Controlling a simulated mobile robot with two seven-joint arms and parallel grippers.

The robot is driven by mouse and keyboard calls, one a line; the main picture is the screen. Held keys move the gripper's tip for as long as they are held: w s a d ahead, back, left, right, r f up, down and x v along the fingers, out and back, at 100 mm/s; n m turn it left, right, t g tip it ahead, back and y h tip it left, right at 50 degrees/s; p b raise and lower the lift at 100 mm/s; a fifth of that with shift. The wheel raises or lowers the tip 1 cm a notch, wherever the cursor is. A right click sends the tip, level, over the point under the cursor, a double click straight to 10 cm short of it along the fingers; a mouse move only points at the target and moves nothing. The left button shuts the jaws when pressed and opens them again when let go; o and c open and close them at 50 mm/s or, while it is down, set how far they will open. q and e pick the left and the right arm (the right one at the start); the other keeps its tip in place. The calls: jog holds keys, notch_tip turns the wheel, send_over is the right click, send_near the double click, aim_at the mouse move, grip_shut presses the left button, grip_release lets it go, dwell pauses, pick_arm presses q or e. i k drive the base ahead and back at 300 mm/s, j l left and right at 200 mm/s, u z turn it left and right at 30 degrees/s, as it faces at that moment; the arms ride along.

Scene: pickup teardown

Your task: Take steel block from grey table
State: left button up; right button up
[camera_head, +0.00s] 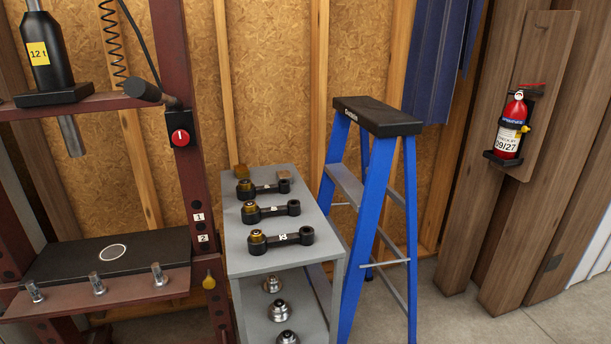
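The grey table (297,267) is a narrow shelved stand in the middle of the camera_head view. A small tan-grey block (284,174) lies at the back right of its top; I cannot tell from its colour whether it is steel. A small brass-coloured piece (240,171) sits at the back left of the top. No other block shows on the top. Neither of my grippers is in view.
Three black link arms with brass bushings (281,237) lie across the tabletop. Several metal parts (273,308) stand on the lower shelf. A dark red press frame (187,170) stands close left; a blue stepladder (373,220) stands close right.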

aim_at(284, 174)
jog(key=i+l+z, duration=0.15)
jog(key=z, duration=0.2)
jog(key=i+l+z, duration=0.1)
jog(key=z, duration=0.25)
jog(key=i+z, duration=0.3)
jog(key=i+l+z, duration=0.3)
jog(key=i+z, duration=0.3)
jog(key=i, duration=0.2)
jog(key=i+u, duration=0.2)
jog(key=u, duration=0.15)
jog(key=i+u, duration=0.25)
jog(key=u, duration=0.15)
jog(key=i+u, duration=0.2)
jog(key=u, duration=0.15)
